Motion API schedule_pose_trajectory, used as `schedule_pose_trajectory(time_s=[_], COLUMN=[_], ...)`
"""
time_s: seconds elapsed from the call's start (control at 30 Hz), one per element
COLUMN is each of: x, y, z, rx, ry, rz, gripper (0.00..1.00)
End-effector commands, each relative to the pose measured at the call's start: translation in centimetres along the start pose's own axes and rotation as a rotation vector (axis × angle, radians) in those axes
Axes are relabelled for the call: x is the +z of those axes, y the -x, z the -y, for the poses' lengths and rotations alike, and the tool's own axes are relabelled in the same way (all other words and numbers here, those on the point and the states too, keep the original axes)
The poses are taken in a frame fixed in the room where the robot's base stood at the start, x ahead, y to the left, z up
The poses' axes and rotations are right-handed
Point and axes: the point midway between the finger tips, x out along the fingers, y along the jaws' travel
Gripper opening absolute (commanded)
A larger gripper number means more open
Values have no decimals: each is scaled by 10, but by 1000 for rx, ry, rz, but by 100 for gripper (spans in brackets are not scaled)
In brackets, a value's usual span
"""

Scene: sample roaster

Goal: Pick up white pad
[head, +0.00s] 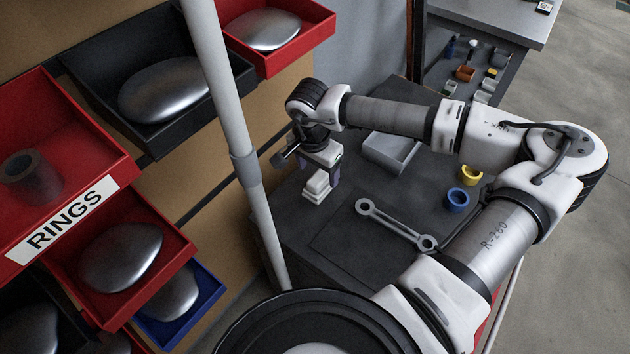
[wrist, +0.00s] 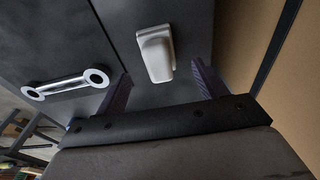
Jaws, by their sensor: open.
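The white pad (head: 317,187) is a small stepped white block standing on the dark table. My gripper (head: 320,168) is right above it in the head view and hides part of its top. In the wrist view the white pad (wrist: 156,55) lies ahead of the gap between the two fingers of my gripper (wrist: 162,84). The fingers are spread wide and nothing is between their tips that I can see being held. I cannot tell exactly how high the tips are above the table.
A grey link with two ring ends (head: 395,225) lies on the table. A blue ring (head: 457,199), a yellow ring (head: 470,175) and a grey bin (head: 391,152) are to the right. A grey post (head: 233,125) and red bins (head: 68,160) stand at the left.

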Motion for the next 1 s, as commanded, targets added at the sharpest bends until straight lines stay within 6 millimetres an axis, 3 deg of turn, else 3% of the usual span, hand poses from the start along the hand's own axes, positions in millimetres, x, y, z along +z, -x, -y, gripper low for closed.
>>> schedule_pose_trajectory(time_s=[0.4, 0.67, 1.0], x=[2, 1, 2], y=[-49, -53, -53], z=[-1, -1, -1], rx=[-2, -2, -2], ry=[-1, 0, 0], rz=[3, -1, 0], gripper=[71, 71, 28])
